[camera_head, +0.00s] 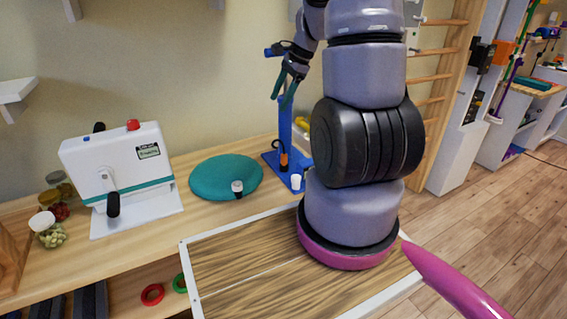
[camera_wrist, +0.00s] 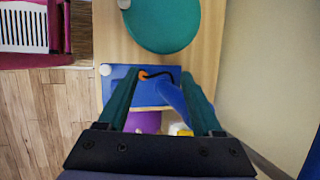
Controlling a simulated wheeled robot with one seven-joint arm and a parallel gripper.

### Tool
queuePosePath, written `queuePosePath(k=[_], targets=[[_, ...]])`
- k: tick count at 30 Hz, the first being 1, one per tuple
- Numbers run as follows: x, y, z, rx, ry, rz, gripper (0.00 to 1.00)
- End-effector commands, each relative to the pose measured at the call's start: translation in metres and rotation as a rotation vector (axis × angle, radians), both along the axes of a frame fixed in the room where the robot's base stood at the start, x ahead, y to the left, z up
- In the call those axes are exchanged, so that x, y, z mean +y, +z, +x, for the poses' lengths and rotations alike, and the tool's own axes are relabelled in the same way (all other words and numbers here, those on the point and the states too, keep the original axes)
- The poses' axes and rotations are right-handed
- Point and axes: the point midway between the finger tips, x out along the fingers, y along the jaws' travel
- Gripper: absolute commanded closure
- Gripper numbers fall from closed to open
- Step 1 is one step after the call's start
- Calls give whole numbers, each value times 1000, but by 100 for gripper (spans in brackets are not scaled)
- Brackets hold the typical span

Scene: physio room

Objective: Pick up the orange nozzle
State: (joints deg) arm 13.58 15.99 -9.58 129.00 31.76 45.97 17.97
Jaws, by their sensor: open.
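The orange nozzle (camera_head: 284,161) stands low beside the blue post (camera_head: 285,128) on a blue base plate (camera_head: 268,158). In the wrist view the nozzle (camera_wrist: 143,75) is a small orange spot with a dark curved cable beside it, on the blue plate (camera_wrist: 118,74). My gripper (camera_head: 283,102) is open and empty, pointing down near the upper part of the post, well above the nozzle. In the wrist view its teal fingers (camera_wrist: 159,75) frame the nozzle, which lies nearer the left finger. The blue post partly fills the space by the right finger.
A small white cylinder (camera_head: 296,182) stands at the plate's front corner. A teal cushion (camera_head: 226,178) with a grey-capped item lies to the left, beyond it a white device (camera_head: 121,172) and jars. The wall is close behind. Wooden bars (camera_head: 432,80) stand to the right.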

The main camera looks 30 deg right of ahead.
Motion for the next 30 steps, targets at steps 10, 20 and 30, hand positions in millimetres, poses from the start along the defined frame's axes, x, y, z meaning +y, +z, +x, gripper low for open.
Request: queuePosePath(k=[10, 20, 30], targets=[[-52, -114, 0, 208, -322, 81, 33], [-42, -160, 4, 224, -347, 86, 33], [-30, -191, 8, 225, -345, 86, 33]])
